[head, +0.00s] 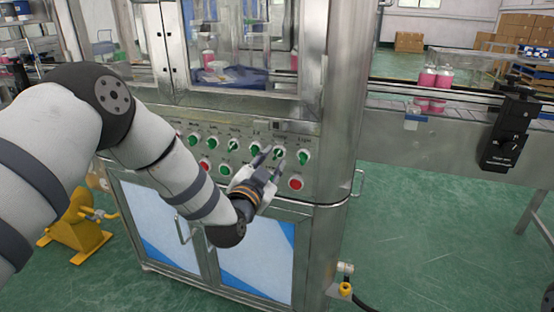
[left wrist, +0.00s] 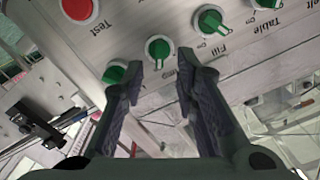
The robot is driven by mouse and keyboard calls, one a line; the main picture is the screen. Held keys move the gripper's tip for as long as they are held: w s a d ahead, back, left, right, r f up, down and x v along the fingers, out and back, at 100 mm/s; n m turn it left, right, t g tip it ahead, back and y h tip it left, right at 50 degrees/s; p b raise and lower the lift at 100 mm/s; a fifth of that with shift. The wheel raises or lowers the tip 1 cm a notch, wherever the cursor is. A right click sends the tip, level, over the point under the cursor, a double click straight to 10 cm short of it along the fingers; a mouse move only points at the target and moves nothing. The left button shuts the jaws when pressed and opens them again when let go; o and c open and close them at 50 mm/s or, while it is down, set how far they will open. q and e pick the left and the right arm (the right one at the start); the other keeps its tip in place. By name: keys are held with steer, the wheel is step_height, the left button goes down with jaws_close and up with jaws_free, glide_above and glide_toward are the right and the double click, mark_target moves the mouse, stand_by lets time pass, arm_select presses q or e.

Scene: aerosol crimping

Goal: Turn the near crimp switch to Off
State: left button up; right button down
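The crimp switch (head: 278,151) is a green knob in the upper row of the steel panel. It also shows in the left wrist view (left wrist: 158,50), with its label partly hidden behind a finger. My left gripper (head: 267,163) is at the panel. In the left wrist view its two dark fingers are open, with the tips (left wrist: 158,74) on either side of the crimp switch in the picture and nothing visible between them. Whether they touch it cannot be told. My right gripper is not in view.
The Fill switch (left wrist: 210,20) is beside the crimp switch. Another green switch (left wrist: 115,72) is partly hidden by a finger. A red Test button (left wrist: 77,8) is close by. A conveyor (head: 440,104) with pink cans (head: 428,78) runs off to the right.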

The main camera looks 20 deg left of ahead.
mark_target(277, 155)
arm_select(q)
steer(key=w, duration=0.3)
steer(key=shift+w, duration=0.25)
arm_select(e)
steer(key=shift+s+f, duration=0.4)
arm_select(q)
jaws_close()
